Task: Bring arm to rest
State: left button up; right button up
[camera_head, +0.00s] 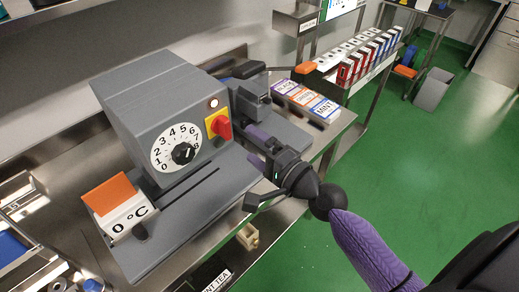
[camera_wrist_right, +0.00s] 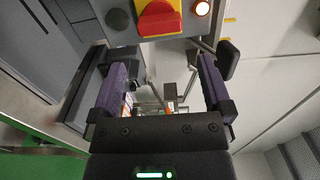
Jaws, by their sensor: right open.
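My right gripper (camera_head: 262,148) is at the right side of the grey machine (camera_head: 150,95), close to its red switch (camera_head: 220,127) on a yellow plate. The right wrist view shows the same gripper (camera_wrist_right: 163,75) with its two purple fingers wide apart and nothing held between them. The red switch (camera_wrist_right: 158,17) and a lit lamp (camera_wrist_right: 202,8) appear just beyond the fingers there. I cannot tell whether a finger touches the machine. My left gripper is not in view.
Labelled boxes, one reading MINT (camera_head: 322,107), lie behind the gripper. A rack of several coloured packets (camera_head: 345,68) stands further back. Green floor (camera_head: 410,150) is open at the right.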

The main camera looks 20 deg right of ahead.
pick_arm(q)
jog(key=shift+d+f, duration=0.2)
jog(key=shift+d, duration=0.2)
pick_arm(e)
jog(key=shift+v, duration=0.8)
